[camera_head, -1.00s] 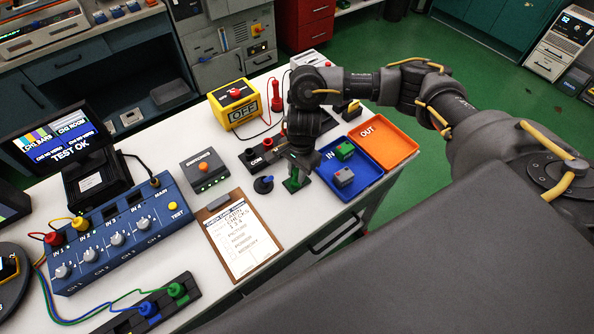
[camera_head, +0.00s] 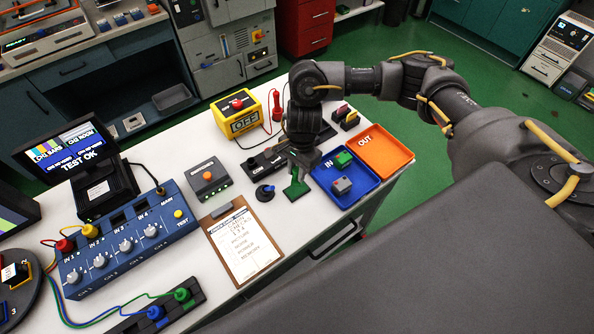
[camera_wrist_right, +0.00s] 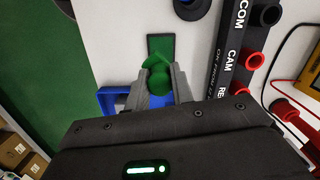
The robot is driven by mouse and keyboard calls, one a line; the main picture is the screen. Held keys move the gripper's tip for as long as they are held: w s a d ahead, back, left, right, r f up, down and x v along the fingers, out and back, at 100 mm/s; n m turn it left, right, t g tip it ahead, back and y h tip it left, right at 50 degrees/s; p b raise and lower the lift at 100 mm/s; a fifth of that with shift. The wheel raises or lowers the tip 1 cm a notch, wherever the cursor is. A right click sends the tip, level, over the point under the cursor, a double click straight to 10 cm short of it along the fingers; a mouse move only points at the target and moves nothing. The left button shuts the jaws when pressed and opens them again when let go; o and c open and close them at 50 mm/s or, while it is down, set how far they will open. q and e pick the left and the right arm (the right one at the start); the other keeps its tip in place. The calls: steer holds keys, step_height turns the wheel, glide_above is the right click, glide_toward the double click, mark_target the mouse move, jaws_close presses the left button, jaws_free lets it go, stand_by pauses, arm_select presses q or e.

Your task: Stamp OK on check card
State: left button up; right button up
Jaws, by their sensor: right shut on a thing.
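My right gripper (camera_head: 299,168) is low over the white bench, left of the blue tray. In the right wrist view, the gripper (camera_wrist_right: 160,75) is shut on a green rounded piece (camera_wrist_right: 159,82), which looks like the stamp's handle. A flat dark green piece (camera_head: 297,190) lies below the fingers; it also shows in the wrist view (camera_wrist_right: 160,47). I cannot tell whether the held piece touches it. The check card (camera_head: 240,242), white print on a brown clipboard, lies left and nearer. I cannot make out an OK mark on it. My left gripper is not in view.
A blue IN tray (camera_head: 352,197) holds small grey and green blocks, beside an orange OUT tray (camera_head: 392,150). A blue knob (camera_head: 264,191), a grey orange-button box (camera_head: 207,178), a black socket strip (camera_head: 262,161) and a yellow OFF box (camera_head: 238,120) stand around. A blue console (camera_head: 185,222) is left.

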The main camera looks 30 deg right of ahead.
steer(key=shift+r, duration=0.7)
steer(key=shift+s+f, duration=0.15)
steer(key=shift+f, duration=0.25)
steer(key=s+f+n+b, duration=0.3)
steer(key=s+f+b, duration=0.1)
steer(key=b, duration=0.2)
steer(key=shift+f+n, duration=0.1)
steer(key=shift+n, duration=0.2)
steer(key=shift+s, duration=0.3)
